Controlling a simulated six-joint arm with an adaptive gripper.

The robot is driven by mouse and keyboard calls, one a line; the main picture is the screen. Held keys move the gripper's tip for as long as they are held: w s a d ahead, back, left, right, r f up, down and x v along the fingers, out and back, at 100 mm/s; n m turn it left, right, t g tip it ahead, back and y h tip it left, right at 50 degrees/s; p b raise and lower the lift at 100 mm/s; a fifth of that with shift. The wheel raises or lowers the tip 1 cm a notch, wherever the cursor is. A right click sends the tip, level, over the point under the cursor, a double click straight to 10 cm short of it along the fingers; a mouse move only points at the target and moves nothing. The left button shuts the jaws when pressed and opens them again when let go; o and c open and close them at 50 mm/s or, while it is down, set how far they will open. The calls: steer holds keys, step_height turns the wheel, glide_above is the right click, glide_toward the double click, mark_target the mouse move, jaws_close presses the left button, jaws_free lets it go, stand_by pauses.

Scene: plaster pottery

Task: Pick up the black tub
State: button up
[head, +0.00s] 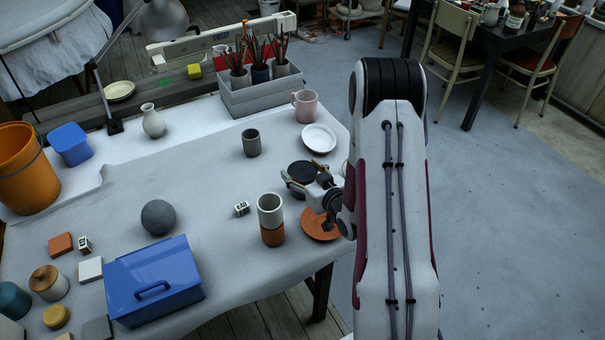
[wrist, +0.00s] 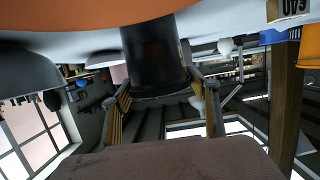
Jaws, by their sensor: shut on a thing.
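The black tub (head: 302,167) is at the right part of the table, near the white plate. It also shows in the wrist view (wrist: 152,58), upright relative to the table but upside down in the picture. My gripper (head: 307,180) is shut on the tub, with one finger on each side of it. The wrist view shows the two fingers (wrist: 165,100) at its sides. Part of the tub is hidden behind my gripper in the head view. I cannot tell whether its base touches the table.
A terracotta saucer (head: 318,226) lies just in front of my gripper, and a white plate (head: 319,138) behind it. A grey cup (head: 251,142) and pink mug (head: 305,105) stand farther back.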

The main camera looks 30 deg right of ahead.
steer(key=shift+r, duration=5)
